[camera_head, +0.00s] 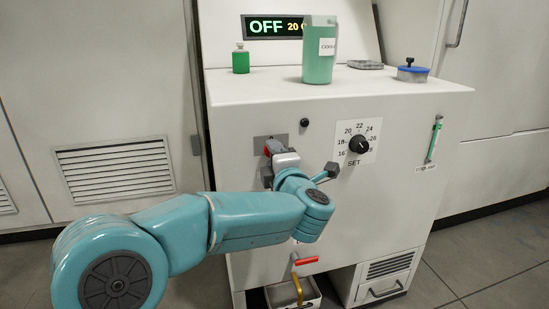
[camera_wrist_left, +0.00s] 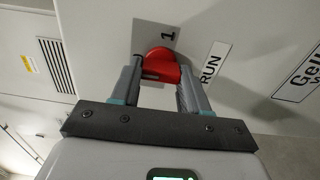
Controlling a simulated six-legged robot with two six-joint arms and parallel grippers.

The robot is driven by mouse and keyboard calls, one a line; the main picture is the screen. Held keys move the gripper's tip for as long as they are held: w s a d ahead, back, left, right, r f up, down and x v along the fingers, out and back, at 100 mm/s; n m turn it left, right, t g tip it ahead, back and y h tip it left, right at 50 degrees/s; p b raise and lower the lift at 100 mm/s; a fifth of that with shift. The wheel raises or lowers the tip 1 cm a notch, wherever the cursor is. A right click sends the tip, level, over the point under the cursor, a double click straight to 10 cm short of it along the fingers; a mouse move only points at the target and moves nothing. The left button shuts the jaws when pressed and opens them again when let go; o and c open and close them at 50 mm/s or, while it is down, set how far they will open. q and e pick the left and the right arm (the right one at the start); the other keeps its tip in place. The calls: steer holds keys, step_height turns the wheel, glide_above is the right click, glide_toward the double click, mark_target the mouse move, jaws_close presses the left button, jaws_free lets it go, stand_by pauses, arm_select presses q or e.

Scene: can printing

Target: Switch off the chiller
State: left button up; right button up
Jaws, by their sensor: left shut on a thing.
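The chiller (camera_head: 240,122) is a white cabinet in the middle of the head view. Its display (camera_head: 272,27) reads OFF in green, with a partly hidden 20 beside it. A red switch knob (camera_wrist_left: 161,66) sits on a grey plate (camera_wrist_left: 153,36) on the front panel, with 1 and RUN printed near it. My left gripper (camera_wrist_left: 160,82) is shut on the red switch knob, a finger on each side. In the head view the gripper (camera_head: 268,165) covers most of the plate. My right gripper is not in view.
A black SET dial (camera_head: 359,145) is right of the switch. On top stand a green jug (camera_head: 319,60), a small green bottle (camera_head: 240,60) and a blue-lidded dish (camera_head: 412,72). A red-handled valve (camera_head: 305,261) is below, over a small tray.

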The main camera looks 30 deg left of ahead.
arm_select(q)
steer(key=o, duration=1.1)
steer(key=shift+c, duration=0.2)
steer(key=shift+d, duration=0.1)
steer(key=p+v, duration=0.3)
steer(key=v, duration=1.3)
steer(key=shift+s+p, duration=0.15)
steer(key=shift+p, duration=0.15)
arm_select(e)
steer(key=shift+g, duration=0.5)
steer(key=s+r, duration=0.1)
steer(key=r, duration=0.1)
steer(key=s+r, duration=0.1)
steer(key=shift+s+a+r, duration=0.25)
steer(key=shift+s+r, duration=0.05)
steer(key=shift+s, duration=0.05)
